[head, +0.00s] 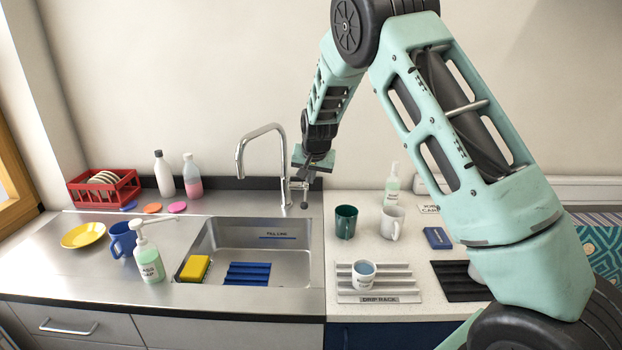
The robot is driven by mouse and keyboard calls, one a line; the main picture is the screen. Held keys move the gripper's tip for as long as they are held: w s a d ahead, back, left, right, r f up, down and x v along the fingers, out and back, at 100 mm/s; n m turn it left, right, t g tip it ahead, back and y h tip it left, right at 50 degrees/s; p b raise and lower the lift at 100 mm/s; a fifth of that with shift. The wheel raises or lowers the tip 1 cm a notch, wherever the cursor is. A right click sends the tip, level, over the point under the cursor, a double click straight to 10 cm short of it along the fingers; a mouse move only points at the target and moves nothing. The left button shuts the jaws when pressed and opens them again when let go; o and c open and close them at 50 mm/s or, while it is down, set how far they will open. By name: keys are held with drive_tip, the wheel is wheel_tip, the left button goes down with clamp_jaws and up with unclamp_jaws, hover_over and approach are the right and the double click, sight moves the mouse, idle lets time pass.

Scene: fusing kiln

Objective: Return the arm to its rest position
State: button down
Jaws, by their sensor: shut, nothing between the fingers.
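My arm, pale green with black joints, rises from the lower right, bends at the top of the head view and comes down towards the sink. My gripper (304,198) points down near the base of the tap, at the sink's back right corner. It is shut with nothing held. From this view I cannot tell whether it touches the tap. My upper arm hides part of the right counter and the wall behind it.
The tap (262,133) stands close to my gripper over the sink (212,240). A green cup (345,222), white mug (392,223) and bottle (392,182) stand to the right. A cup (363,274) sits on the drip rack (410,284). A soap dispenser (149,258) stands front left.

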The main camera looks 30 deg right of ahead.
drive_tip(key=shift+v, duration=1.1)
drive_tip(key=s+a+r+n+g+y+b, duration=0.15)
drive_tip(key=s+a+n, duration=0.25)
drive_tip(key=s+a, duration=0.75)
drive_tip(key=s+a+n+g+y+b, duration=0.15)
drive_tip(key=s+a+n, duration=0.25)
drive_tip(key=s+a, duration=0.7)
drive_tip(key=s+a+f+n+g, duration=0.1)
drive_tip(key=s+a+n, duration=0.2)
drive_tip(key=s, duration=0.7)
drive_tip(key=s+a+n+g, duration=0.1)
drive_tip(key=s+a+n, duration=0.3)
drive_tip(key=s, duration=0.7)
drive_tip(key=shift+s+f+n+b, duration=0.15)
drive_tip(key=shift+f+n+b, duration=0.15)
drive_tip(key=shift+f, duration=0.05)
